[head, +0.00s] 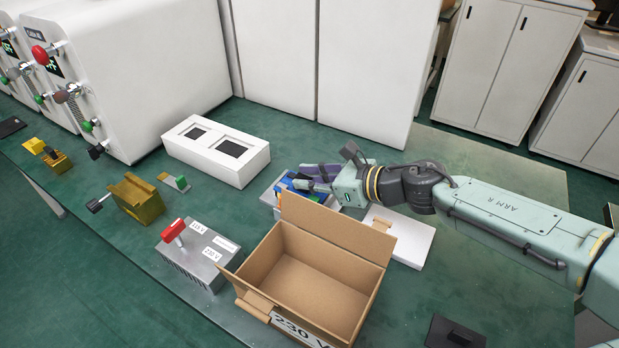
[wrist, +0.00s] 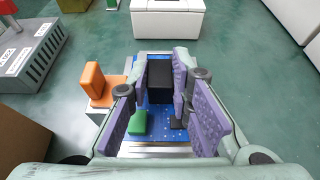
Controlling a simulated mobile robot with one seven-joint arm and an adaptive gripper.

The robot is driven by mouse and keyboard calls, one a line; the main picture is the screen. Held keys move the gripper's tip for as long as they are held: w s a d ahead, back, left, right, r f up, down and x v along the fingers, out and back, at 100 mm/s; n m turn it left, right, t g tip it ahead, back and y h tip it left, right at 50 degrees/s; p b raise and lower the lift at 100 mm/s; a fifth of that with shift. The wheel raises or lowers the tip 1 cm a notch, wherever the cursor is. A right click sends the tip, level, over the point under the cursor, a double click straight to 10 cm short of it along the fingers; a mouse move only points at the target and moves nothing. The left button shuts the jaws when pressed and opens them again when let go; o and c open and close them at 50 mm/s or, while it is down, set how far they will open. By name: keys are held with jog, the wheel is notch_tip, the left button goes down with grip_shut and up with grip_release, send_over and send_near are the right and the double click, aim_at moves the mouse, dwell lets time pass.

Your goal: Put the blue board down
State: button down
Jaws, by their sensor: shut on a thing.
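The blue board (wrist: 158,121) lies between my gripper's purple-padded fingers in the wrist view. It carries a black block (wrist: 160,80), a green piece (wrist: 138,122) and small black parts. My gripper (wrist: 163,72) is shut on it, with the fingers on either side of the black block. A silver metal surface (wrist: 155,149) shows below the board; I cannot tell whether they touch. In the head view my gripper (head: 306,178) is over a grey metal fixture (head: 267,196), and the fingers partly hide the board. An orange block (wrist: 96,84) stands left of the board.
An open cardboard box (head: 310,290) marked 230 V stands in front of the fixture. A grey unit (head: 195,257) with a red lever is to its left. A white box (head: 225,160) with two dark windows is behind left. A flat white plate (head: 410,238) lies beneath my arm.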

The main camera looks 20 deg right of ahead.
jog(key=shift+f, duration=0.2)
jog(key=c, duration=1.4)
grip_release()
jog(key=shift+o, duration=0.2)
jog(key=v, duration=1.2)
